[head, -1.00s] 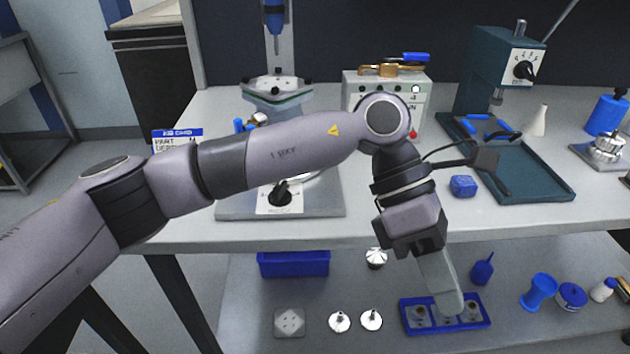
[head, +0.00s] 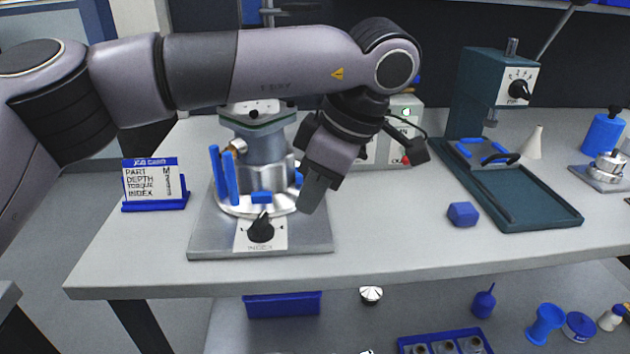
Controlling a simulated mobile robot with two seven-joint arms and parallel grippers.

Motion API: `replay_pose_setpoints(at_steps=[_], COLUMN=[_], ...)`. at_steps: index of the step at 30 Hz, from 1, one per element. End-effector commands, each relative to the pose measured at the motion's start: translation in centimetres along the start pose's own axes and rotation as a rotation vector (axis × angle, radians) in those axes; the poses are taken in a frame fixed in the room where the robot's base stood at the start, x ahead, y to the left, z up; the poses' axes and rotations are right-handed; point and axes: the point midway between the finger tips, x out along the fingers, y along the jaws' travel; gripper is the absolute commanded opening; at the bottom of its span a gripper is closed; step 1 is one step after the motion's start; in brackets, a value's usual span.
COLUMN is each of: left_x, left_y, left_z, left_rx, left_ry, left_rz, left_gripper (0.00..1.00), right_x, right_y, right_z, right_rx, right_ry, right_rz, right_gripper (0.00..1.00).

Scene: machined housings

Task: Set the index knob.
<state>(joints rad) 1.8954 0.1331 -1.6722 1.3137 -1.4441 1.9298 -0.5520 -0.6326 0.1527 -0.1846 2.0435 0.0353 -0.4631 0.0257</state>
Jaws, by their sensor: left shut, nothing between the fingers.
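The index knob (head: 261,230) is black and sits on a white dial plate marked INDEX at the front of a grey machine base (head: 212,240). Above it is a silver round fixture (head: 258,150) with blue parts. A job card (head: 150,181) in a blue holder stands left of the base; it reads PART, DEPTH, TORQUE, INDEX, with the values too small to read surely. My left gripper (head: 309,205) is shut and empty, pointing down over the right part of the base, right of and above the knob in the picture. My right gripper is not in view.
A blue block (head: 463,214) lies on the bench to the right, beside a dark green press (head: 485,90) with its tray (head: 545,212). A control box (head: 404,120) stands behind my gripper. The bench front between base and block is clear. A lower shelf holds small parts.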

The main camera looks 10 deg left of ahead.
Motion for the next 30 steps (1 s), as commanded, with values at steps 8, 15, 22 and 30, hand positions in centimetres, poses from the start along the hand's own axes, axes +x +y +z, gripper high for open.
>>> replay_pose_setpoints(at_steps=[8,15,22,30], left_x=[5.8,6.7,6.9,6.9], left_y=[-0.1,-0.1,-0.1,-0.1], left_z=[-0.3,-3.0,-3.7,-3.6], left_rx=[-0.001,-0.001,0.001,0.001], left_ry=[-0.002,-0.004,-0.003,-0.003], left_rz=[-0.002,0.000,0.000,0.000], left_gripper=[0.00,0.00,0.00,0.00], right_x=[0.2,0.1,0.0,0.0], right_y=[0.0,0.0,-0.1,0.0], right_z=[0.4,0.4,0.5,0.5], right_rx=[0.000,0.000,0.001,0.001], right_ry=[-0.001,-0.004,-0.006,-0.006], right_rz=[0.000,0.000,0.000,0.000], right_gripper=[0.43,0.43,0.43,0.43])
